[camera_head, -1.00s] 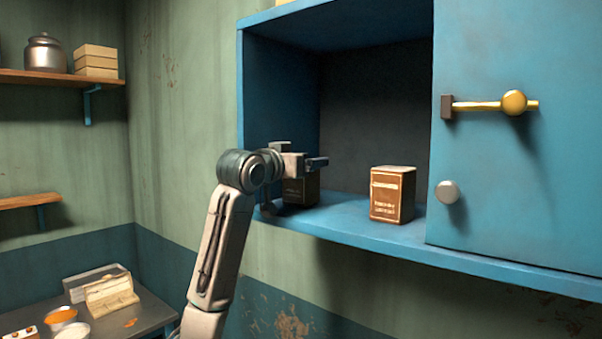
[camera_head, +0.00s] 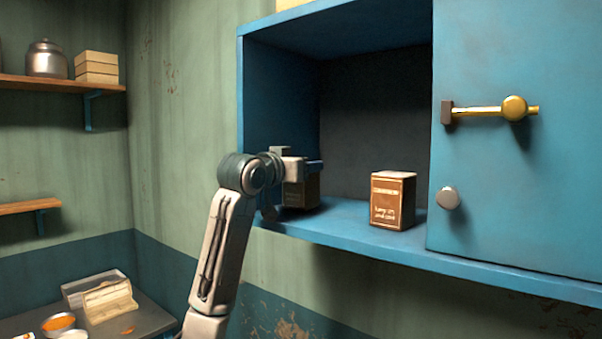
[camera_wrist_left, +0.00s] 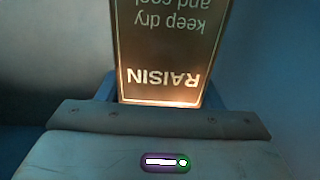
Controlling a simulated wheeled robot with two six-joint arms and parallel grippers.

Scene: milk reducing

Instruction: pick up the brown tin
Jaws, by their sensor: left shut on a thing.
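Two brown tins stand in the open blue cupboard. The left tin (camera_head: 308,194) is partly hidden behind my left gripper (camera_head: 298,172), which is shut on it. In the left wrist view this tin (camera_wrist_left: 168,50) fills the upper middle, its label upside down, reading "RAISIN" and "keep dry and cool". The other brown tin (camera_head: 392,200), with a pale printed label, stands upright on the cupboard floor to the right, apart from my gripper. My right gripper is not in view.
The cupboard's floor (camera_head: 350,220) is bare between the tins. A blue door (camera_head: 520,170) with a brass latch (camera_head: 485,109) and a round knob (camera_head: 448,198) covers the right part. Shelves and a low table (camera_head: 145,315) are at the left.

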